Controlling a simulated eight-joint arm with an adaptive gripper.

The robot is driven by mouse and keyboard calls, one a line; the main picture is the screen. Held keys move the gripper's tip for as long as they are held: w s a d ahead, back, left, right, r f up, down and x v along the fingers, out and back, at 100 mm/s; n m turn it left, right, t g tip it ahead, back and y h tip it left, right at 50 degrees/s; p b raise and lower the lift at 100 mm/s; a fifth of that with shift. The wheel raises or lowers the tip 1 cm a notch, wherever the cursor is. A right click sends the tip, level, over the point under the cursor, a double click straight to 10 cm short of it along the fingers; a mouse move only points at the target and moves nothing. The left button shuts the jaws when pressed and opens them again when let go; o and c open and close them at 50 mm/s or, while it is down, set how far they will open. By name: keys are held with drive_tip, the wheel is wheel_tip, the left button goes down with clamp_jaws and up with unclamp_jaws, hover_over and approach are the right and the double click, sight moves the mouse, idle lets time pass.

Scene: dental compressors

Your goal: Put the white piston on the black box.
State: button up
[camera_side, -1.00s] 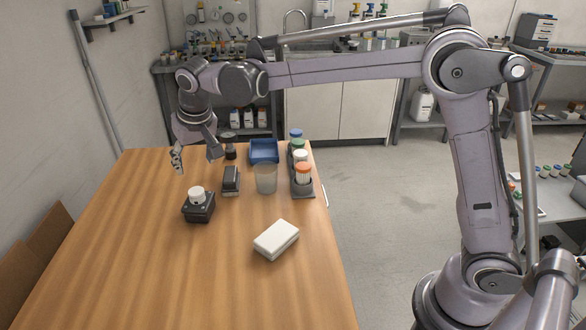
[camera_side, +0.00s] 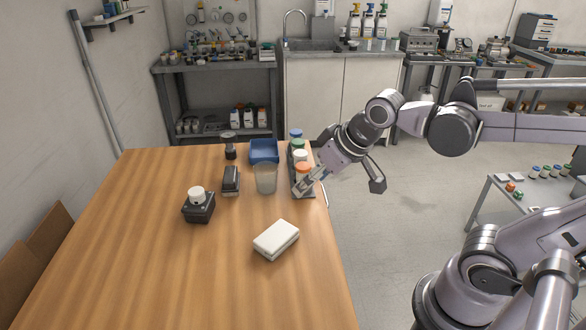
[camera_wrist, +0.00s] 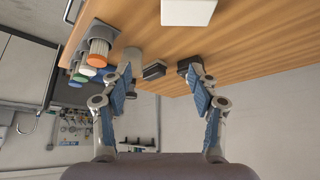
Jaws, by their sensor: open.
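The white piston (camera_side: 196,191), a short white cylinder, sits upright on top of the black box (camera_side: 199,211), left of the middle of the table. My gripper (camera_side: 342,182) is open and empty, out at the table's right edge and well away from the piston and the box. One finger overlaps the orange-capped container in the side view. In the wrist view both fingers (camera_wrist: 160,76) are spread apart with nothing between them. The piston cannot be made out clearly there.
A rack of capped containers (camera_side: 300,173) stands at the table's right edge, beside a clear cup (camera_side: 265,180). A blue tray (camera_side: 264,150), dark block (camera_side: 231,181) and small dark jar (camera_side: 230,152) are behind. A white box (camera_side: 276,240) lies in front. The left table is clear.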

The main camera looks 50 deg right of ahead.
drive_tip(key=shift+t, duration=0.3)
drive_tip(key=s+f, duration=0.2)
drive_tip(key=s, duration=0.1)
drive_tip(key=shift+s+d+f, duration=0.25)
drive_tip(key=shift+d+f, duration=0.15)
idle(0.8)
